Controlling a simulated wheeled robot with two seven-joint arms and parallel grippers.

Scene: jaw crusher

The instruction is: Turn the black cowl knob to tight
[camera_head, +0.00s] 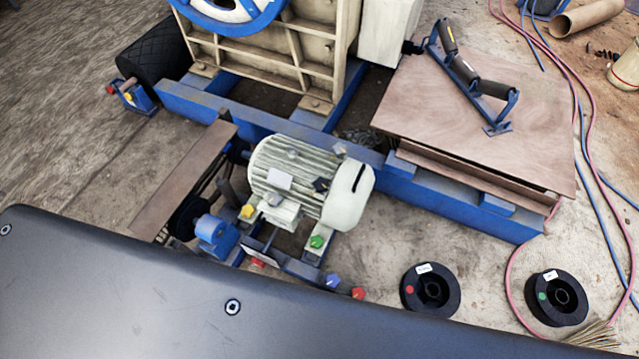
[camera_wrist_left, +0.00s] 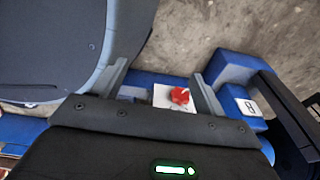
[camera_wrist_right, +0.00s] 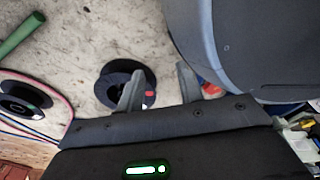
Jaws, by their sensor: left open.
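The black cowl knob (camera_head: 321,184) is a small dark knob on the pale finned motor (camera_head: 300,180), near its rounded cowl (camera_head: 348,196), in the head view. How far it is turned is too small to tell. My left gripper (camera_wrist_left: 162,84) shows only in its wrist view. Its fingers are apart, with a red knob (camera_wrist_left: 180,95) on a white plate seen between them; I cannot tell the distance. My right gripper (camera_wrist_right: 159,86) shows only in its wrist view, fingers apart and empty above the floor. Neither gripper shows in the head view.
Other knobs sit around the motor: yellow (camera_head: 247,211), green (camera_head: 317,241), blue (camera_head: 333,281) and red (camera_head: 357,293). A blue frame (camera_head: 450,200) runs behind it. Two black spools (camera_head: 428,288) (camera_head: 557,297) and hoses lie on the floor at right. My own body covers the lower left.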

